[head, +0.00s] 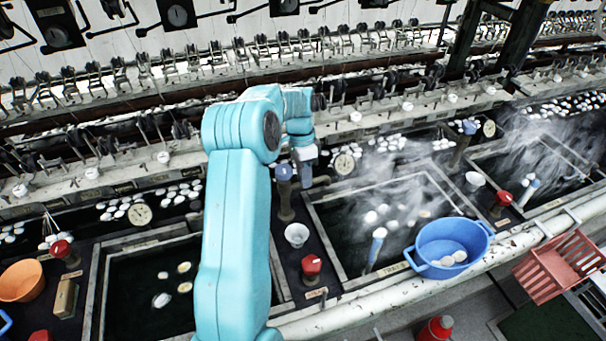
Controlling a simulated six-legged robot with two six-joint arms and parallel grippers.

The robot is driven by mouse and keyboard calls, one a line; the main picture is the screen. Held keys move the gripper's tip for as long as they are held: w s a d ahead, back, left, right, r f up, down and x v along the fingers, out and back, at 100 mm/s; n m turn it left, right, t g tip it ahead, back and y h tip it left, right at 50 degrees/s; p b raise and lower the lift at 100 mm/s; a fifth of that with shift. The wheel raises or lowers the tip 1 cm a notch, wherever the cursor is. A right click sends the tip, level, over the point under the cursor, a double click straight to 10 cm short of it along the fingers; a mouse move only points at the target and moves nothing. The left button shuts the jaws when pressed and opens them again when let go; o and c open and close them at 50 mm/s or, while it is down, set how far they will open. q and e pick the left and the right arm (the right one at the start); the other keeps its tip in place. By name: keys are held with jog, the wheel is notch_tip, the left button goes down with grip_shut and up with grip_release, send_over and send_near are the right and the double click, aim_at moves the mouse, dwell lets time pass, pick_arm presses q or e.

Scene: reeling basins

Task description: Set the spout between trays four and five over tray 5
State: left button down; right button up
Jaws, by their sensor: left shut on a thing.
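A spout (286,205) stands on the dark divider between two trays, a short post with a blue top. A short grey piece reaches right from it, toward the steaming tray (325,225); the arm partly hides it, so its exact direction is hard to tell. My left gripper (302,168) is at the spout's top and shut on it. The arm covers part of the darker tray (97,290) on the left, which holds a few white cocoons. Tray numbers are too small to read. My right gripper is not in view.
On the divider are a white cup (297,235) and a red knob (312,266). A blue basin (448,246) sits on the steaming tray's front right corner. An orange bowl (22,281) stands left and a red crate (560,264) right. Reeling machinery runs behind.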

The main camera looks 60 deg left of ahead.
pick_arm(q)
jog(key=shift+w+d+r, duration=0.1)
dwell(0.4)
jog(key=c, duration=1.1)
grip_release()
jog(key=shift+o, duration=0.2)
jog(key=shift+r, duration=0.1)
notch_tip(320, 180, up, 12)
jog(key=a, duration=0.2)
jog(key=shift+w+a+f, duration=0.15)
jog(key=shift+f, duration=0.1)
